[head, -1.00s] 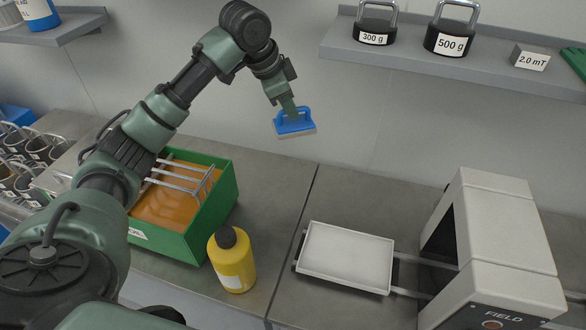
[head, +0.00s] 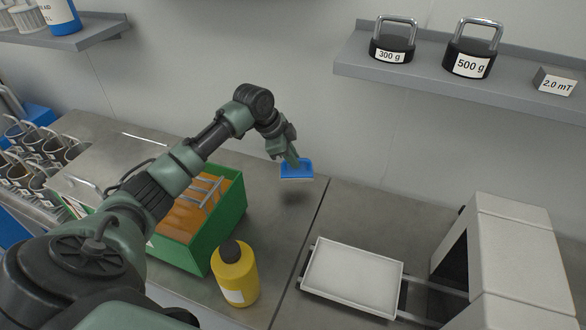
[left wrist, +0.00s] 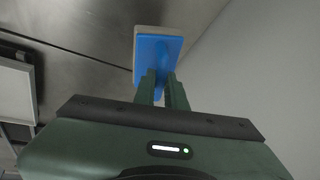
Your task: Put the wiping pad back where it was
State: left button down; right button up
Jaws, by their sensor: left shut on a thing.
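The wiping pad (head: 297,172) is a blue-backed block with a handle and a pale underside. In the head view it hangs above the bench behind the yellow bottle, with a dark shadow on the bench below it. My left gripper (head: 294,161) is shut on its handle. In the left wrist view the pad (left wrist: 157,52) lies beyond the fingertips of my left gripper (left wrist: 162,85), its pale face turned away. My right gripper is not in view.
A green crate (head: 232,220) with orange liquid and a metal rack stands left of the pad. A yellow bottle (head: 235,275) stands in front. A white tray (head: 352,277) and a white machine (head: 515,255) are to the right. Bare bench surrounds the shadow.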

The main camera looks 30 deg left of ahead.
aim_at(292, 170)
pick_arm(q)
notch_tip(292, 170, down, 5)
jog(key=shift+r, duration=0.2)
jog(key=shift+f, duration=0.15)
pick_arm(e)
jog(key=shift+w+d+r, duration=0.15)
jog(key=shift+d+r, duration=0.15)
pick_arm(q)
jog(key=shift+f, duration=0.2)
jog(key=c, duration=1.5)
grip_release()
jog(key=shift+o, duration=0.2)
jog(key=shift+r, duration=0.1)
